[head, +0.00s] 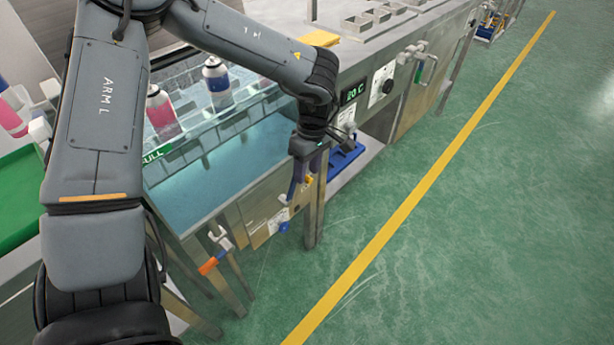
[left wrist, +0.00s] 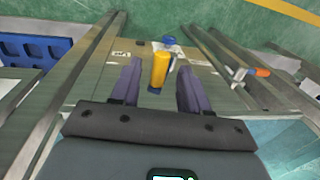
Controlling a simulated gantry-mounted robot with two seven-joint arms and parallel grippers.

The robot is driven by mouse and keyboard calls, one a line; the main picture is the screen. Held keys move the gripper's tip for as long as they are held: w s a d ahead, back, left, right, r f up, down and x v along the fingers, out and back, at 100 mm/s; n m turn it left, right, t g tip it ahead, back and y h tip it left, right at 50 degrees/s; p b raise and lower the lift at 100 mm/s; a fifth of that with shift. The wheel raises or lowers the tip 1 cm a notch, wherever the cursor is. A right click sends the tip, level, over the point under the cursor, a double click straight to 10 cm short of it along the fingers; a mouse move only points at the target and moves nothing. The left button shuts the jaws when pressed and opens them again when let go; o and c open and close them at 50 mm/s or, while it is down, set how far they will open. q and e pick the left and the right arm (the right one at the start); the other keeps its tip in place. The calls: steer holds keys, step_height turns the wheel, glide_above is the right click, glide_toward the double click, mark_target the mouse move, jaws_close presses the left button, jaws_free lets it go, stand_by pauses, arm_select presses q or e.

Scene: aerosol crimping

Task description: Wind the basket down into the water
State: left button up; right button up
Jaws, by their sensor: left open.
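The clear basket (head: 236,120) hangs at the water tank, with a pink can (head: 161,112) and a blue-and-pink can (head: 217,82) in it. The tank's water (head: 215,175) shows in front of and below it. My left gripper (head: 304,180) is open and points down at the tank's front panel. A yellow handle (left wrist: 160,68) stands between its two purple fingers in the left wrist view, with a visible gap on either side. In the head view the fingers mostly hide this handle (head: 309,181). My right gripper is out of view.
An orange-handled lever (head: 212,264) sticks out left of my gripper, and a blue valve knob (head: 283,227) sits below it. A blue tray (head: 345,156) lies on a shelf to the right. Steel legs stand close by. The green floor is clear.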

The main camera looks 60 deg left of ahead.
arm_select(q)
steer(key=shift+s+d+f, duration=0.1)
steer(key=shift+f, duration=0.5)
steer(key=shift+c, duration=0.3)
jaws_close()
